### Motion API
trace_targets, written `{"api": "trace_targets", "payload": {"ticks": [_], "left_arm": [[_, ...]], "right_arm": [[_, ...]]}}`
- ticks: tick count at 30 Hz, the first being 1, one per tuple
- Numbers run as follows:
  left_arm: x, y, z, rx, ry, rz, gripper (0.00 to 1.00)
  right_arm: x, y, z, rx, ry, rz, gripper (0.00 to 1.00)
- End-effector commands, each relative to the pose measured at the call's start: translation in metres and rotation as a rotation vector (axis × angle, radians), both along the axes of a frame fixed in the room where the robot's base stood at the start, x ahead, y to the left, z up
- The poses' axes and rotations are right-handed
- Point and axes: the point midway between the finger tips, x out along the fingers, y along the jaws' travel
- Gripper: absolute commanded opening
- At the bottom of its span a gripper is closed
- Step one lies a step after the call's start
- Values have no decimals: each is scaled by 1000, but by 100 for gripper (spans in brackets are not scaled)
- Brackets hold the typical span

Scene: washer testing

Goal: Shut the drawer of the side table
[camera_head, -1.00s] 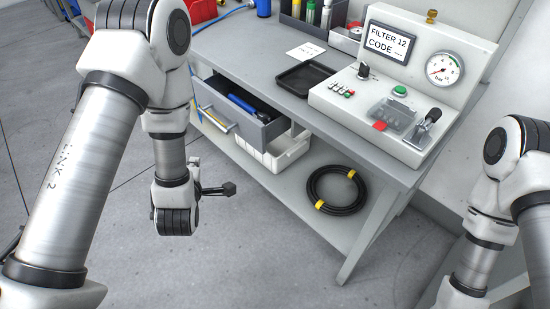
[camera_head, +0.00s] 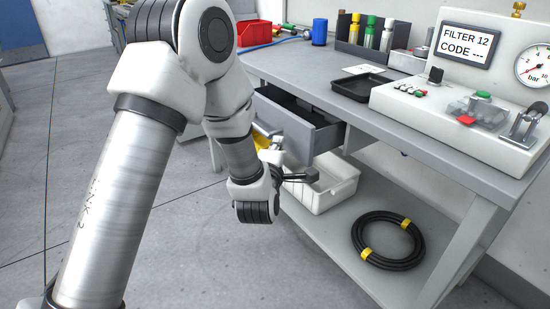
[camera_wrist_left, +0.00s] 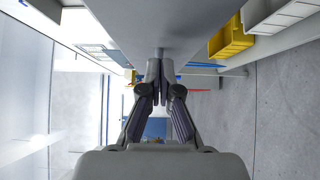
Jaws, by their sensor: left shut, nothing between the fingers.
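The side table (camera_head: 345,110) is a grey workbench, and its grey drawer (camera_head: 313,143) stands open under the top with its dark inside showing. The handle (camera_head: 268,130) is partly hidden by my left arm. My left gripper (camera_head: 302,177) is shut and empty, below and in front of the drawer front in the head view. In the left wrist view, the shut fingertips (camera_wrist_left: 158,66) point at a grey panel (camera_wrist_left: 165,22), close to a small post on it; I cannot tell whether they touch. My right gripper is out of view.
A white bin (camera_head: 325,192) and a coiled black hose (camera_head: 388,241) lie on the lower shelf. A yellow bin (camera_wrist_left: 230,38) shows in the wrist view. A black tray (camera_head: 362,87) and a test panel (camera_head: 430,100) stand on top. The floor at left is clear.

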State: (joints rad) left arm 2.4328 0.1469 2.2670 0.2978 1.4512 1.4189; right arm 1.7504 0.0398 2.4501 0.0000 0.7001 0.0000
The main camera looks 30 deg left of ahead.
Motion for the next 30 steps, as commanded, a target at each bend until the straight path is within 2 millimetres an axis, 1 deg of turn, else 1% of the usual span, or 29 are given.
{"api": "trace_targets", "payload": {"ticks": [1,3,6,9,17,20,23,27,30], "left_arm": [[8,4,-1,0,-2,1,0],[18,8,-1,-1,-1,0,0],[26,11,-1,1,0,0,0],[30,13,-1,1,1,0,0],[30,12,-1,1,2,-1,0],[35,10,-1,4,2,-2,0],[51,4,0,6,0,-2,0],[84,-11,1,5,-1,-3,0],[100,-18,0,2,0,-3,0]], "right_arm": [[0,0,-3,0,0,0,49],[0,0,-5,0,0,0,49],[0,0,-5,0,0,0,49],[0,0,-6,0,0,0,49],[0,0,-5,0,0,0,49],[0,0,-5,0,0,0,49],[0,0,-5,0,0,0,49],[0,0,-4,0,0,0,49],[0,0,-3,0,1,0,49]]}}
